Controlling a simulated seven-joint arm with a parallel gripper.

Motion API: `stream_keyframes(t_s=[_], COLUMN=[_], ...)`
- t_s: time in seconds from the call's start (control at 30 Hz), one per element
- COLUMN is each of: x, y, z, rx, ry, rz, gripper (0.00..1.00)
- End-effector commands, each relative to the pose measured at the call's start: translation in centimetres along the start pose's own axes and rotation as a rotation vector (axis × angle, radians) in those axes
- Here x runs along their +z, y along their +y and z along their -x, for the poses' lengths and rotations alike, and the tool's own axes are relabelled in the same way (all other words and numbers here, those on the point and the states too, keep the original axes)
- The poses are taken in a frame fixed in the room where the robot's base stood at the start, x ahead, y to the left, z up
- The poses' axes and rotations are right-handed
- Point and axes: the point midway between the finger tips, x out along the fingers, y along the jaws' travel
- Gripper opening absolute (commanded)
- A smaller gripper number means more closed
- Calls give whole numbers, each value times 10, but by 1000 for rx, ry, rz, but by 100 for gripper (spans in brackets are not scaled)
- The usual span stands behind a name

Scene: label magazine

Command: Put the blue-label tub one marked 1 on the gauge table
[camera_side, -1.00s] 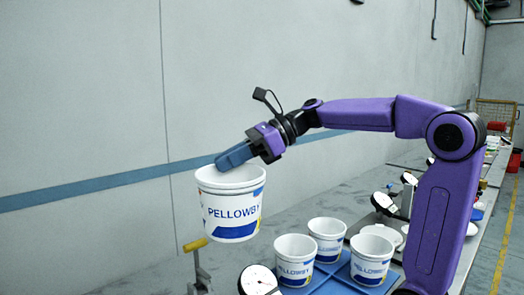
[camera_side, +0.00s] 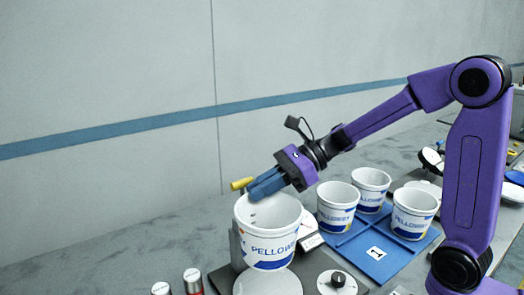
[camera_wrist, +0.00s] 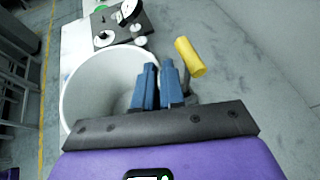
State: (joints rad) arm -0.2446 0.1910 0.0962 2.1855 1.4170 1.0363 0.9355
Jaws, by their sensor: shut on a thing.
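The tub hangs upright over the round pale plate of the gauge table (camera_side: 268,285). Whether its base touches the plate I cannot tell. In the wrist view my blue fingers (camera_wrist: 158,75) pinch the rim of the tub (camera_wrist: 90,85), which looks empty inside. The plate is hidden there under the tub.
Three similar tubs stand on a blue tray (camera_side: 350,240) bearing a tag marked 1 (camera_side: 376,252). A yellow handle (camera_side: 241,184) rises close behind the held tub; it also shows in the wrist view (camera_wrist: 189,57). A dial gauge (camera_side: 310,242) and a black knob (camera_side: 338,279) sit close by.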

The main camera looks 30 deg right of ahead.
Motion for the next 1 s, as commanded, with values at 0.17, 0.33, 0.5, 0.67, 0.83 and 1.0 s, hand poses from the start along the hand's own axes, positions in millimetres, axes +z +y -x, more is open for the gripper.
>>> stream_keyframes(t_s=[0.17, 0.33, 0.5, 0.67, 0.83, 1.0], x=[-23, -31, -42, -56, -72, -82], y=[1, 2, 2, 3, 4, 4], z=[-11, -15, -20, -27, -34, -40], rx=[2, 0, 1, 1, 1, 1], ry=[1, 0, 0, 0, 1, 0], rz=[-2, 2, -1, -1, -1, 1], gripper=[0, 0, 0, 0, 0, 0])
